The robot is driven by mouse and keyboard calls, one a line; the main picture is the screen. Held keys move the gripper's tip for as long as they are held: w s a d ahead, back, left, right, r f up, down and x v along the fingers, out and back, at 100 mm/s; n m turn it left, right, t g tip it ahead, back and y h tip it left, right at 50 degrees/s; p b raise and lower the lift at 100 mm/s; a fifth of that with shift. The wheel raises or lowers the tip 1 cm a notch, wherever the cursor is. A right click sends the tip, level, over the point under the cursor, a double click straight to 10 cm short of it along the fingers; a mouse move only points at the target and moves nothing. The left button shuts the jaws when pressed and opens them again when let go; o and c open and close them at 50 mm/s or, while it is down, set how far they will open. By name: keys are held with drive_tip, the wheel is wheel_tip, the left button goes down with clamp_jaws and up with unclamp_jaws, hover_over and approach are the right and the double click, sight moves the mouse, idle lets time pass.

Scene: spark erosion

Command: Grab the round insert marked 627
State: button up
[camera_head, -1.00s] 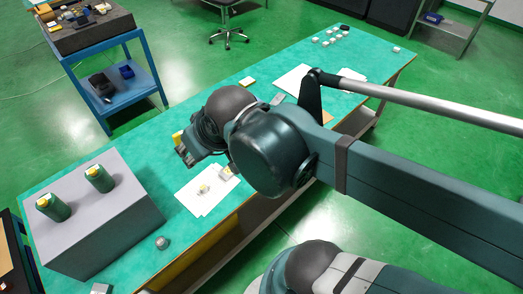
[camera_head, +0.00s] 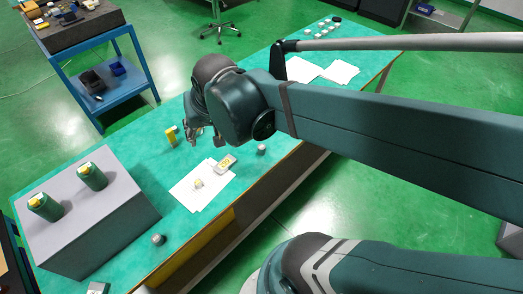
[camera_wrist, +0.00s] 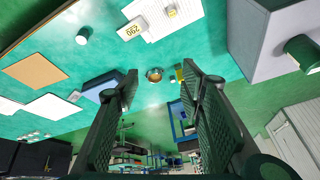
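My gripper (camera_head: 205,138) hangs over the middle of the green table, fingers pointing down. In the wrist view its two fingers (camera_wrist: 159,73) are spread apart with nothing held. A small round metallic piece with a brownish top (camera_wrist: 154,74) shows in the gap between the fingertips, apart from them. I cannot read a number on it. Grey round pieces stand by the paper (camera_head: 262,150) and near the grey box (camera_head: 158,240); one also shows in the wrist view (camera_wrist: 83,34). The mark 627 is not legible on any round piece.
A pale block with yellow markings (camera_head: 226,163) and a small yellowish piece (camera_head: 198,183) lie on or by white paper (camera_head: 185,196). A yellow upright item (camera_head: 171,136) stands close left of my gripper. A grey box (camera_head: 125,222) carries two green bottles (camera_head: 92,177).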

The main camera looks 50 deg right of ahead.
drive_tip(key=w+d+f+m+g+b, duration=0.1)
drive_tip(key=w+d+f+m+g, duration=0.2)
drive_tip(key=d+f+m, duration=0.8)
drive_tip(key=m+g+b, duration=0.1)
drive_tip(key=m+g, duration=0.1)
drive_tip(key=m, duration=0.2)
hover_over(262, 147)
drive_tip(key=shift+y, duration=0.3)
drive_tip(key=f, duration=1.1)
drive_tip(key=shift+w+a, duration=0.15)
drive_tip(key=shift+a, duration=0.1)
drive_tip(key=shift+d+f, duration=0.2)
drive_tip(key=shift+f, duration=0.1)
drive_tip(key=shift+f, duration=0.1)
drive_tip(key=shift+f, duration=1.2)
drive_tip(key=shift+b, duration=0.3)
drive_tip(key=shift+d+f+b, duration=0.1)
drive_tip(key=shift+f+b, duration=0.5)
drive_tip(key=shift+f, duration=2)
drive_tip(key=c, duration=1.1)
